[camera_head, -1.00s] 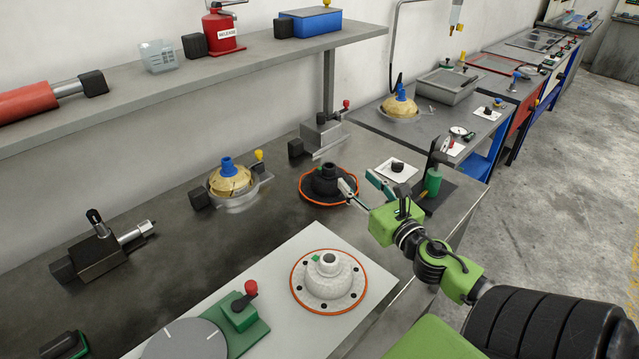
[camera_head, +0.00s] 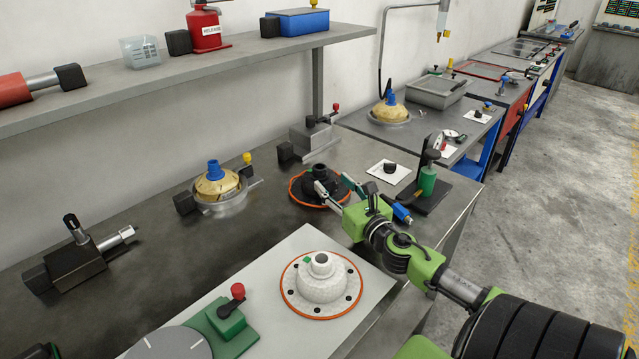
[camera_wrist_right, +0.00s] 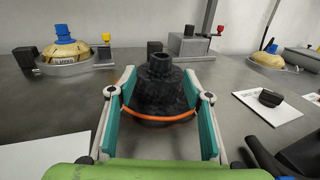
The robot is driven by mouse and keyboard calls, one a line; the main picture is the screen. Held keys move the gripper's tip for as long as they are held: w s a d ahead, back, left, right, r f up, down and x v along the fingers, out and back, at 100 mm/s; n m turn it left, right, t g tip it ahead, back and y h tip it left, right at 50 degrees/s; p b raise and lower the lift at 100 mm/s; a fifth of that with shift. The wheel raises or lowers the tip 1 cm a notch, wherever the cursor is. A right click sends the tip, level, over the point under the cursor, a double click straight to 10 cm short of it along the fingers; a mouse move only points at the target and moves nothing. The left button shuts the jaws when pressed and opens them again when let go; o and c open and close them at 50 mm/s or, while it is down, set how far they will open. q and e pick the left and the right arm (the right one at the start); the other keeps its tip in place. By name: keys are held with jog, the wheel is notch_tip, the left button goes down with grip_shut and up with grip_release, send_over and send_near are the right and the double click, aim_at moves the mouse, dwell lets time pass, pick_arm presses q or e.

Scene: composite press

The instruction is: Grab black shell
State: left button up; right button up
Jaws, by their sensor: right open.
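The black shell (camera_head: 321,174) is a dark flanged cone with a raised neck and an orange ring around its base. It stands upright on the dark metal bench. My right gripper (camera_head: 335,187) is open at its near right side. In the right wrist view, the black shell (camera_wrist_right: 158,92) stands between the two open teal fingers of the right gripper (camera_wrist_right: 160,112), with no clear sign of contact. Part of its base is hidden by the fingers in the head view. My left gripper is not in view.
A white shell (camera_head: 322,278) with an orange ring sits on a pale plate (camera_head: 262,262) in front. A yellow-and-blue part (camera_head: 217,185) in a metal dish stands left.

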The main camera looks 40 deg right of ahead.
aim_at(323, 174)
jog(key=shift+x, duration=3.35)
jog(key=shift+d+f, duration=0.1)
jog(key=shift+f, duration=0.1)
jog(key=shift+c, duration=0.4)
grip_shut()
